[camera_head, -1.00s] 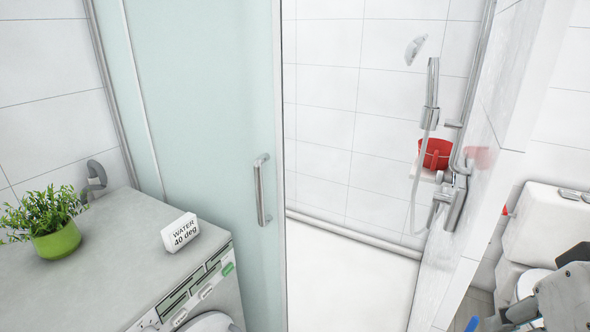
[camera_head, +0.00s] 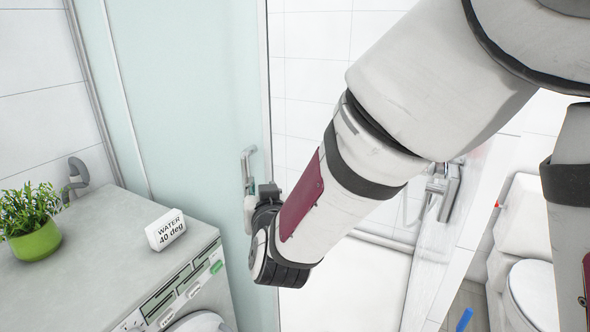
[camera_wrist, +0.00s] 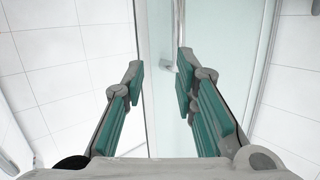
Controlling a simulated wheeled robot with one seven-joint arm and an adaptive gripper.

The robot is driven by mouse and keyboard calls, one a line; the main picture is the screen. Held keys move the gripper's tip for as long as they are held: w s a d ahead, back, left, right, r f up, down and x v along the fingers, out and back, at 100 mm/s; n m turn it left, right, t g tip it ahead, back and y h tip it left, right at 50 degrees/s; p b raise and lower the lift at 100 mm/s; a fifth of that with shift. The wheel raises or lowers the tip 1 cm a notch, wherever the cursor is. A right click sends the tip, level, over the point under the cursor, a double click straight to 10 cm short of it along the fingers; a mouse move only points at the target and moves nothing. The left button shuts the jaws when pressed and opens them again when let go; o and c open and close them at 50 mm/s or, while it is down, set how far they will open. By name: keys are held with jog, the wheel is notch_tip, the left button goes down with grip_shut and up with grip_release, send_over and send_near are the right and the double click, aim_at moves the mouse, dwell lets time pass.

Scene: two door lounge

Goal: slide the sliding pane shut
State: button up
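The sliding pane (camera_head: 180,110) is pale frosted glass on the left of the head view. The shower opening to its right is open. Its upright metal handle (camera_head: 247,165) is near the pane's right edge. My gripper, largely hidden behind my wrist in the head view, is close to the handle's lower part. In the wrist view my gripper (camera_wrist: 159,63) is open, its two green-padded fingers apart. The pane also shows there (camera_wrist: 219,50). A piece of the handle (camera_wrist: 167,64) shows between the fingertips, nearer the right one; I cannot tell whether they touch.
A grey-topped washing machine (camera_head: 105,262) stands at the left, with a potted plant (camera_head: 35,243) and a white "WATER 40 deg" sign (camera_head: 165,230) on it. A toilet (camera_head: 530,290) is at the right. The white shower floor (camera_head: 345,285) looks clear.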

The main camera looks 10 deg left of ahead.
aim_at(247, 181)
jog(key=s+a+f+t, duration=0.2)
jog(key=a+f, duration=0.2)
jog(key=shift+h, duration=0.4)
jog(key=x, duration=1.3)
jog(key=shift+w, duration=0.4)
grip_shut()
